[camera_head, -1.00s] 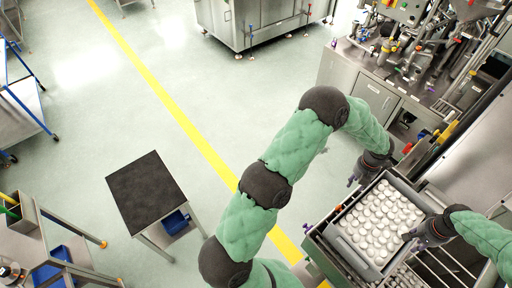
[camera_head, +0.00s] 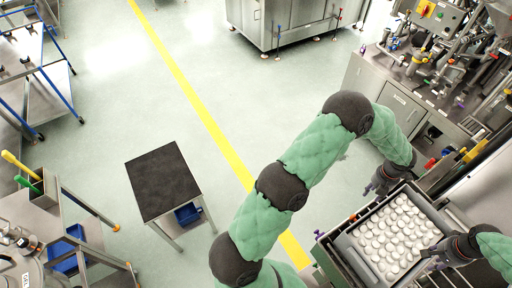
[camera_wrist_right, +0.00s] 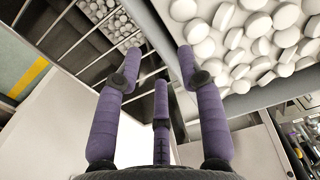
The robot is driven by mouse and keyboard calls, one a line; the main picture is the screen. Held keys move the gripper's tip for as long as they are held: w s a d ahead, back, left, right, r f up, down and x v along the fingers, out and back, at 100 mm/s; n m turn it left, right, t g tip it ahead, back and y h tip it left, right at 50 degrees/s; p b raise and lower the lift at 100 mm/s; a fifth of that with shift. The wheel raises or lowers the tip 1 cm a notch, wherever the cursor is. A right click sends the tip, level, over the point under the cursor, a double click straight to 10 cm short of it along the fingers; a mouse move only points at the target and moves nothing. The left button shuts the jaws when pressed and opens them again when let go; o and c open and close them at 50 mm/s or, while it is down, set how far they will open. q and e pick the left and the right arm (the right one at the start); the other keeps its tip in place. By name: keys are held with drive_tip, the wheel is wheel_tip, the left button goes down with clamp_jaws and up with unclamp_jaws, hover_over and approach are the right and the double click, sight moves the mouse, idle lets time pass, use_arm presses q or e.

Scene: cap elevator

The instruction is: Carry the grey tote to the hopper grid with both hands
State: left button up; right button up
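The grey tote (camera_head: 343,252), full of white round caps (camera_head: 388,238), sits at the lower right of the head view, over the hopper grid (camera_head: 443,281), whose bars show beside it. In the right wrist view the tote wall (camera_wrist_right: 168,62) runs between my purple fingers. My right gripper (camera_head: 432,256) is at the tote's right side, its fingers spread around the wall; it also shows in the wrist view (camera_wrist_right: 158,60). My left gripper (camera_head: 374,191) is at the tote's far left corner, fingers apart; its contact with the tote is unclear.
Steel machinery (camera_head: 440,75) stands behind and right of the tote. A small black-topped table (camera_head: 162,182) and a bench (camera_head: 75,220) stand at the left. Grid bars with caps beneath (camera_wrist_right: 95,45) show in the wrist view. The middle floor is clear.

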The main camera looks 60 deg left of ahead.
drive_tip(key=shift+r, duration=2.45)
drive_tip(key=shift+d+r, duration=0.1)
drive_tip(key=d+r, duration=0.1)
drive_tip(key=d, duration=0.1)
drive_tip(key=d+r, duration=0.1)
drive_tip(key=shift+d+r, duration=0.4)
